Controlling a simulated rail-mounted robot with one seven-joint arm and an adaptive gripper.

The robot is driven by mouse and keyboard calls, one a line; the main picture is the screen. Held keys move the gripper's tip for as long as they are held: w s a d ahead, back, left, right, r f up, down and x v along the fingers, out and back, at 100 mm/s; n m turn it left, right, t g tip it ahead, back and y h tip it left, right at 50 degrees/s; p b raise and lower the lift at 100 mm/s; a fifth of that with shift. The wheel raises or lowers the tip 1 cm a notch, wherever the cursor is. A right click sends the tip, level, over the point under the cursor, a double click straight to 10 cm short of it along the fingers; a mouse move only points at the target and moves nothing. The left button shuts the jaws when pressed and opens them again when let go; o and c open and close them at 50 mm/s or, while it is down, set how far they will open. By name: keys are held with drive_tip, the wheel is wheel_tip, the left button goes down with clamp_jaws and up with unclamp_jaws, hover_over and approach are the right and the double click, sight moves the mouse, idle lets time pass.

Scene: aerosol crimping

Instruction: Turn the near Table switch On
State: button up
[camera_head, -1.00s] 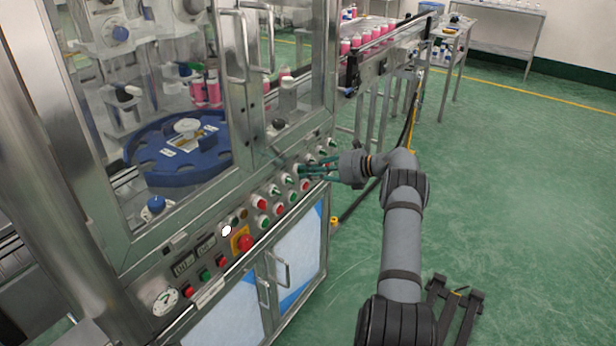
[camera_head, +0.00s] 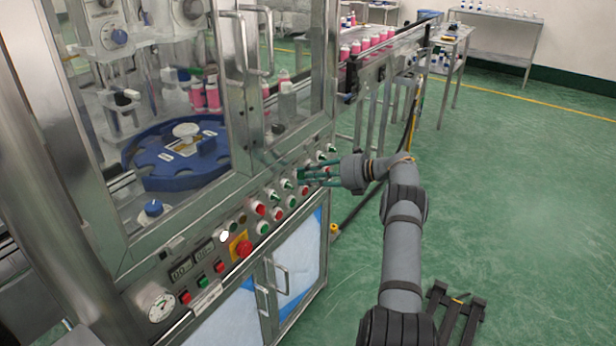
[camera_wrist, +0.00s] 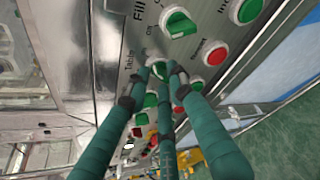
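The near Table switch (camera_wrist: 159,69) is a green knob beside the small "Table" lettering in the wrist view. It is partly hidden by my fingers, and which way its handle points cannot be told. My gripper (camera_wrist: 157,77) has slim teal fingers whose tips stand apart around this knob. Whether they touch it is unclear. In the head view my gripper (camera_head: 303,178) is at the right part of the control panel (camera_head: 215,240), its fingers pointing left into the row of knobs. The Table switch cannot be made out there.
In the wrist view the green Fill switch (camera_wrist: 179,23) is above, with a red button (camera_wrist: 215,53) to the right and a green button (camera_wrist: 246,11) farther up. The head view shows a red emergency stop (camera_head: 244,248) and cabinet handles (camera_head: 281,279). Green floor is clear at right.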

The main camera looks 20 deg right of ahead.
drive_tip(key=shift+o, duration=0.9)
drive_tip(key=v, duration=1.2)
drive_tip(key=x, duration=1.2)
drive_tip(key=shift+r+p, duration=0.1)
drive_tip(key=shift+p, duration=0.25)
drive_tip(key=shift+f+b, duration=0.25)
drive_tip(key=shift+b, duration=0.2)
